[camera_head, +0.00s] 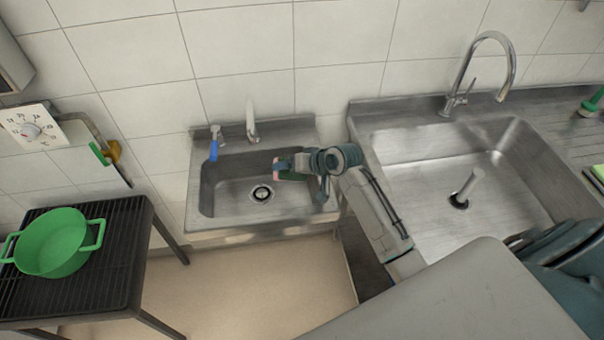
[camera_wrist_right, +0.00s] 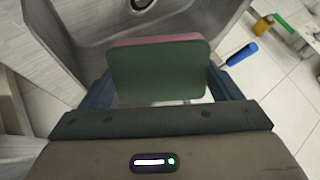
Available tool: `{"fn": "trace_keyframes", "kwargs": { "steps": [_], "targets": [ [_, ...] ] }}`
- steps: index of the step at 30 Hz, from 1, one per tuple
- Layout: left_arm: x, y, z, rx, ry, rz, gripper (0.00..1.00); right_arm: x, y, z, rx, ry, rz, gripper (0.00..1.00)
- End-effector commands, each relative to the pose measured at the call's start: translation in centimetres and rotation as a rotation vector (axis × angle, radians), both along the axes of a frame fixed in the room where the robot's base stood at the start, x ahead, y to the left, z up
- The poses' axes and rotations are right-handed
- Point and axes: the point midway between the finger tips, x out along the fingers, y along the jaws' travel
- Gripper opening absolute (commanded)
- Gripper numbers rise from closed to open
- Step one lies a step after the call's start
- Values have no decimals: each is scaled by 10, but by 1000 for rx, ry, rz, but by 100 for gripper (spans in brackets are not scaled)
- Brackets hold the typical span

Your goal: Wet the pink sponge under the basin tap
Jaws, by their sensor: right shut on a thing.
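The pink sponge (camera_wrist_right: 155,75) has a green face towards the camera and a pink edge in the right wrist view. My right gripper (camera_wrist_right: 158,88) is shut on it, with one finger on each side. In the head view, my right gripper (camera_head: 291,164) holds the sponge over the right part of the small basin (camera_head: 225,187), right of the drain. The basin tap (camera_head: 251,122) stands at the basin's back, left of and behind the gripper. A blue-handled lever (camera_head: 213,150) is left of the tap. No water stream shows. My left gripper is not in view.
A larger sink (camera_head: 420,165) with a tall curved tap (camera_head: 478,70) lies to the right. A green pot (camera_head: 52,245) stands on a dark rack (camera_head: 105,270) at the left. The left half of the small basin is clear.

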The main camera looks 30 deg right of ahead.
Motion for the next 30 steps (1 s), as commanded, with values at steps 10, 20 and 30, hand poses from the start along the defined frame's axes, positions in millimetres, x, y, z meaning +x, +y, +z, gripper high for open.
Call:
{"fn": "trace_keyframes", "kwargs": {
  "steps": [10, 20, 30],
  "targets": [
    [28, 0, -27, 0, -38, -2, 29, 31, 18, -10, 1, -2, 0, 67],
    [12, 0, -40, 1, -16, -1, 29, 59, 33, -13, 2, 0, -1, 67],
    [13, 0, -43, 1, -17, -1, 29, 79, 44, -18, 1, -1, 0, 67]
  ]
}}
